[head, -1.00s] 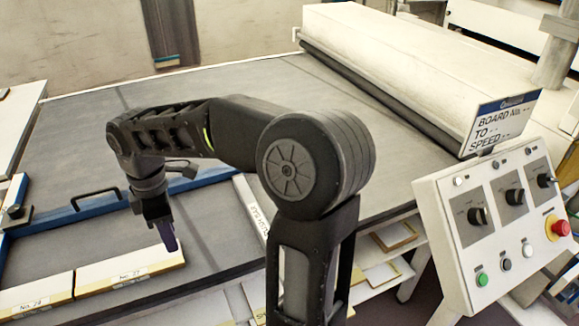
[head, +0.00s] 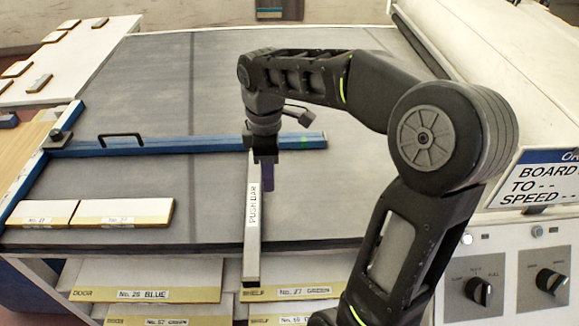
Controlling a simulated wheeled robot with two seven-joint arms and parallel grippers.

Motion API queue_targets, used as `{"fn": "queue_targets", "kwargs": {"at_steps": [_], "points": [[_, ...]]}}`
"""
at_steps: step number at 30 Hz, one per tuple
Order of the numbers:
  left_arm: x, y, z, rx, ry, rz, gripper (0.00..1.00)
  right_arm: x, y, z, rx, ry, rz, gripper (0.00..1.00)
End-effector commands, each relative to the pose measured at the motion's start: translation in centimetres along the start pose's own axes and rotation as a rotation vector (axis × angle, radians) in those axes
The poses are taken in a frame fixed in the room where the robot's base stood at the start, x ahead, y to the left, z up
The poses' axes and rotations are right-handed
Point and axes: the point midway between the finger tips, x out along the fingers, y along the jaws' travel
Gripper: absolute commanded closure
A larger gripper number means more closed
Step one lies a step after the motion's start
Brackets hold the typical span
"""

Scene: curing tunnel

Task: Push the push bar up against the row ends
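The push bar (head: 253,230), a long pale bar marked PUSH BAR, lies front to back on the grey table bed. Its near end overhangs the front edge. Its far part runs up behind my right gripper (head: 267,186). Two pale boards form a row at left: a left board (head: 40,213) and a right board (head: 122,213). A bare gap separates the row's right end from the bar. The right gripper points down at the bar's right side, with purple fingertips. I cannot tell whether it touches the bar or whether its fingers are apart. My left gripper is out of view.
A blue fence (head: 190,146) with a black handle crosses the bed behind the row. Labelled boards (head: 146,280) lie on shelves below the front edge. A control panel (head: 510,272) and a white roller housing (head: 480,60) stand at right. The bed behind the fence is clear.

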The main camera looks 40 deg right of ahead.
Motion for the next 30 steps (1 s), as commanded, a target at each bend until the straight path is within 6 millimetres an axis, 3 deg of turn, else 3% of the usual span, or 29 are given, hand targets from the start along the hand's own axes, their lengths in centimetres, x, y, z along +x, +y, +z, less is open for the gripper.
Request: {"fn": "queue_targets", "kwargs": {"at_steps": [10, 17, 30], "points": [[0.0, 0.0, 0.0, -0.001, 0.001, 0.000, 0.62, 0.0, 0.0, 0.0, 0.000, 0.000, 0.000, 0.62], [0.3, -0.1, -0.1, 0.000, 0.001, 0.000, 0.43, 0.4, 0.0, 0.0, 0.000, 0.000, 0.000, 0.43], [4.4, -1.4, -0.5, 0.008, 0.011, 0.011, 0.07, 6.0, 0.0, 0.0, 0.000, -0.001, -0.001, 0.07]]}}
